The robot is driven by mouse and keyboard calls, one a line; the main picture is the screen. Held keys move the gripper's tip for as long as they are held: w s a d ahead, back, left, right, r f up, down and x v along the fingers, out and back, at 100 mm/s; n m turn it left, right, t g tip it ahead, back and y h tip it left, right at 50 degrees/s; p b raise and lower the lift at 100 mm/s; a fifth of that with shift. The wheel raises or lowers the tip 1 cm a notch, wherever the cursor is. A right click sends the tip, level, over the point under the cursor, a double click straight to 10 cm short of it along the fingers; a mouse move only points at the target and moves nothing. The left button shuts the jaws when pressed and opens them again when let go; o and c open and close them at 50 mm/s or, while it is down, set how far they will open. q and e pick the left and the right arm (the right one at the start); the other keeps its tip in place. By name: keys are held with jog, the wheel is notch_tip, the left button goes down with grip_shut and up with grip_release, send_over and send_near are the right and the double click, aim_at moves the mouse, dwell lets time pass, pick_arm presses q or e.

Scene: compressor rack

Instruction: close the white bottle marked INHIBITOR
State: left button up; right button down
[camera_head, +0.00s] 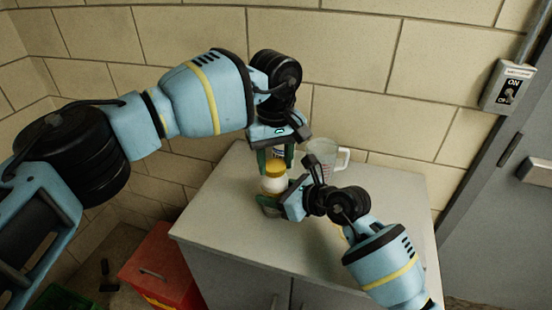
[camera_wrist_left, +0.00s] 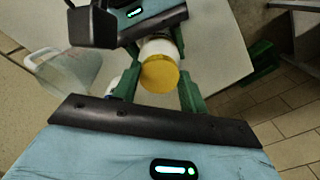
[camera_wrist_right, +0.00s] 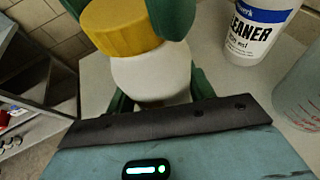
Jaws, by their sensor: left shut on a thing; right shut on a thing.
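The white bottle (camera_head: 273,185) stands near the back left of the cabinet top, with a yellow cap (camera_head: 276,168) on its mouth. Its label is not readable. My right gripper (camera_head: 272,204) is shut on the bottle's body from the side; its green fingers flank the white body in the right wrist view (camera_wrist_right: 155,85). My left gripper (camera_head: 276,156) comes from above and is shut on the yellow cap, which sits between its green fingers in the left wrist view (camera_wrist_left: 160,78). The cap looks level on the bottle in the right wrist view; its threads are hidden.
A clear measuring jug (camera_head: 322,157) stands right of the bottle. A white bottle marked CLEANER (camera_wrist_right: 252,30) stands close behind. The cabinet top (camera_head: 215,225) is bare at the front. A red box (camera_head: 160,262) is on the floor at left. A wall rises behind.

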pick_arm(q)
jog(key=m, duration=0.6)
jog(key=shift+a+m, duration=0.15)
jog(key=shift+m, duration=0.15)
jog(key=m, duration=0.5)
jog(key=shift+a+m, duration=0.1)
jog(key=shift+m, duration=0.2)
jog(key=o, duration=1)
jog(key=shift+c, duration=0.2)
jog(key=shift+r, duration=2.25)
jog(key=shift+c, duration=0.5)
